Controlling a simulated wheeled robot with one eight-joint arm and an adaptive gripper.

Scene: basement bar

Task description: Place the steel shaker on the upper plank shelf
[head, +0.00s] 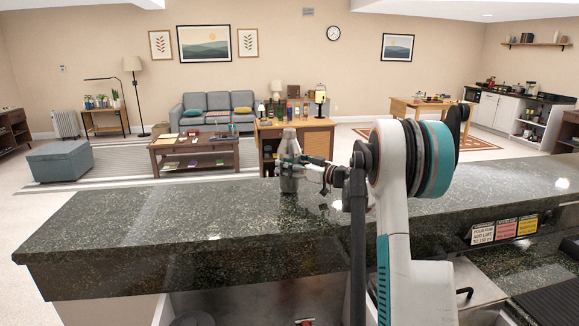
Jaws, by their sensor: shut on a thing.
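The steel shaker (288,182), a grey metal bottle shape with a narrower top, is upright at the far side of the dark stone counter. My gripper (291,160) reaches it from the right and is shut around its upper part. The fingers hide some of its middle. The shaker's base appears at the counter top; I cannot tell if it touches. A wooden plank shelf (536,44) with small items is on the far right wall; I cannot tell if it is the task's upper shelf.
The dark speckled counter (130,225) spans the front and is bare to the left of the shaker. A wooden cabinet (318,143) with bottles on top stands behind the shaker. Three small signs (506,229) are on the counter's front at right.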

